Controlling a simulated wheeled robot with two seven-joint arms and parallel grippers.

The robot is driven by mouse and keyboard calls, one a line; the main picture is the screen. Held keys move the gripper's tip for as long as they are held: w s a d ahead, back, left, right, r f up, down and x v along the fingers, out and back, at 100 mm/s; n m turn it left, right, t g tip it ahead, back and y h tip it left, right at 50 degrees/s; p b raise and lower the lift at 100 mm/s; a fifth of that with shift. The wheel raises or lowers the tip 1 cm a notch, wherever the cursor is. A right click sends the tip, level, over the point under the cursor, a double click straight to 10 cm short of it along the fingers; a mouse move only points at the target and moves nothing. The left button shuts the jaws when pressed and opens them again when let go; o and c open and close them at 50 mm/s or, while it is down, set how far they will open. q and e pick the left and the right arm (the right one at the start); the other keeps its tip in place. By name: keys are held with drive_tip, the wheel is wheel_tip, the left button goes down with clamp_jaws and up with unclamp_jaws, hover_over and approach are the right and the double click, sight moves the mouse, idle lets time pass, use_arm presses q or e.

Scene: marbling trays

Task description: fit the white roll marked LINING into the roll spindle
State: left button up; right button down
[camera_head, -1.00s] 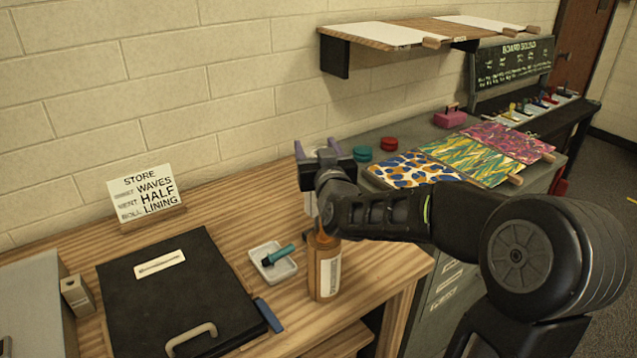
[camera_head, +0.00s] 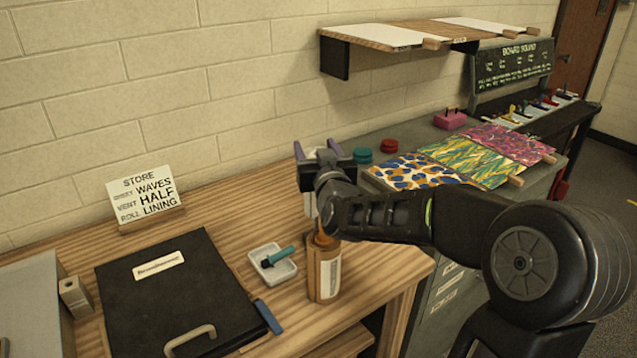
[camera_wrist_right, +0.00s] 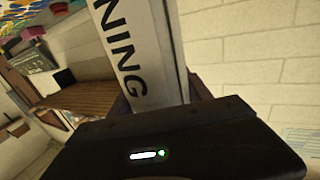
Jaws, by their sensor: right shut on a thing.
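The white roll marked LINING shows in the right wrist view (camera_wrist_right: 140,50), with the letters NING readable. It is held in my right gripper (camera_head: 317,152), which is shut on it. In the head view the roll (camera_head: 310,204) is mostly hidden by my gripper and wrist; a pale part shows just below them, above the brown bottle. My gripper is above the back right of the wooden table. I cannot clearly identify the roll spindle; a small beige block with a dark hole (camera_head: 75,297) stands at the left. My left gripper is not in view.
A brown bottle (camera_head: 324,272) stands directly below my right wrist. A white dish (camera_head: 283,273) with a teal-capped item, a black folder (camera_head: 180,297) and a STORE sign (camera_head: 143,194) are on the table. Patterned boards (camera_head: 415,170) lie to the right; a wall shelf (camera_head: 400,40) is above.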

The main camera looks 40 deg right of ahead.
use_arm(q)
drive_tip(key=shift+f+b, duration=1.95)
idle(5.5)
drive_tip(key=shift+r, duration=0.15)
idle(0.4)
